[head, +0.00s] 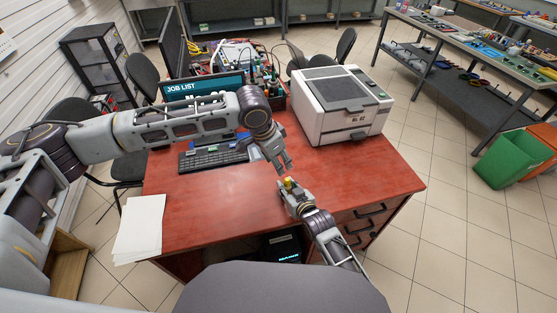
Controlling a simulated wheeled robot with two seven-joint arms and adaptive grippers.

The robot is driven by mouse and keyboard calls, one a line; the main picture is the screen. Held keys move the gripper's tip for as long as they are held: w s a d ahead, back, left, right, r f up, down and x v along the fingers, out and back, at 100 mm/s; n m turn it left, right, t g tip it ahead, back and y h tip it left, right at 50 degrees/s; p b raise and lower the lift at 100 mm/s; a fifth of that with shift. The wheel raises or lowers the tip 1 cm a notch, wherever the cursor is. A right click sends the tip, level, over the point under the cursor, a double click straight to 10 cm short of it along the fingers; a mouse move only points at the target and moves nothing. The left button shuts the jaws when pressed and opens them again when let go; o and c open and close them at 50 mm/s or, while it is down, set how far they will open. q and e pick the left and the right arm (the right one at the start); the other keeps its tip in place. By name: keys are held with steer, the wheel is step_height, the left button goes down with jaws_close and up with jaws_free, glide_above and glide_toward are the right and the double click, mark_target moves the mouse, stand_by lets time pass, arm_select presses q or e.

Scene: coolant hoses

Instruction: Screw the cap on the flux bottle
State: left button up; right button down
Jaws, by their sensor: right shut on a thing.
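My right gripper (291,193) is low over the front part of the red desk, its arm coming in from below. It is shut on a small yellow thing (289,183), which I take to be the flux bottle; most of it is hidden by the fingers. My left gripper (282,164) points down from above, just beyond and above the yellow part, with a small gap between them. Its fingertips are too small to tell whether they are open or hold anything. I cannot make out a separate cap.
The red desk (215,210) carries a keyboard (205,160), a monitor (190,88) and a large printer (340,105) at right. White paper (140,228) lies at its left edge. The desk's front right is clear. A green bin (505,160) stands on the floor.

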mark_target(287, 179)
arm_select(q)
steer(key=shift+f, duration=0.15)
steer(key=shift+x, duration=5.85)
steer(key=shift+c, duration=0.4)
jaws_close()
steer(key=shift+c, duration=0.3)
jaws_free()
